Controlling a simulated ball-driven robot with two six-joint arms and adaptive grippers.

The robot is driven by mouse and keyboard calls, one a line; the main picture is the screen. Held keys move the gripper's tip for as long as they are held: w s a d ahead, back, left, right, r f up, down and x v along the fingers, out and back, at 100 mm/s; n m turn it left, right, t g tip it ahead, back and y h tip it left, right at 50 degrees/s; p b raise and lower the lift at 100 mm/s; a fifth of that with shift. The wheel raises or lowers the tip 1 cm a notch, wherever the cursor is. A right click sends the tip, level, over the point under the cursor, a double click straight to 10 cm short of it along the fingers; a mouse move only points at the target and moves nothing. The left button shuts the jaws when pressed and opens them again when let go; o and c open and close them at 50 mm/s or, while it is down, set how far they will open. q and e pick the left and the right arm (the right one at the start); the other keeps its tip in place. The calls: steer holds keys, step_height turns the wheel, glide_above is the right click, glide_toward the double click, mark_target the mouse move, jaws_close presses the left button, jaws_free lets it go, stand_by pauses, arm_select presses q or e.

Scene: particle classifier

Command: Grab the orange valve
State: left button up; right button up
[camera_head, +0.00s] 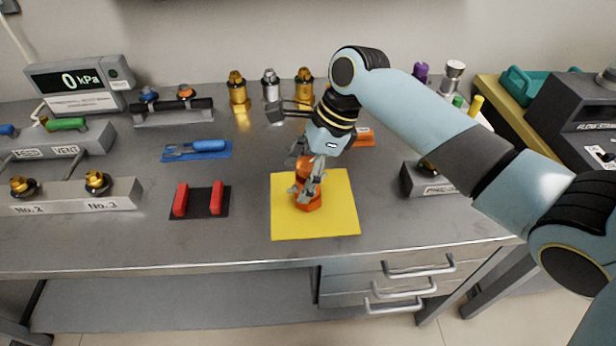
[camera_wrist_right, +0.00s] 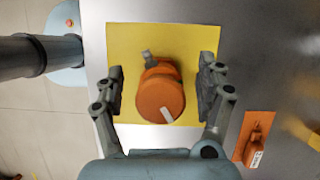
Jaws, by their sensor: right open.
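The orange valve (camera_head: 308,201) stands on a yellow mat (camera_head: 342,218) near the front middle of the table. In the right wrist view the valve (camera_wrist_right: 160,97) shows from above, with a pale mark on its round top and a small grey fitting at its far side. My right gripper (camera_head: 308,190) is open, pointing down over the valve. Its two fingers (camera_wrist_right: 161,92) stand on either side of the valve, with yellow mat showing between each finger and the valve. In the head view the fingers partly hide the valve. My left gripper is not in view.
A black holder with red bars (camera_head: 181,200) lies left of the mat. A blue-handled tool (camera_head: 208,146) on a blue mat is behind it. Several brass and silver fittings (camera_head: 238,90) stand along the back. A dark block (camera_head: 430,185) stands to the right.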

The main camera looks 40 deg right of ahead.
steer(key=shift+w+a+f, duration=0.15)
steer(key=shift+a+f, duration=0.05)
steer(key=shift+f, duration=0.4)
steer(key=shift+a+f, duration=0.1)
steer(key=shift+f, duration=0.1)
steer(key=c, duration=0.8)
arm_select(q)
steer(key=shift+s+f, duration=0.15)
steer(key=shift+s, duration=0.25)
arm_select(e)
jaws_close()
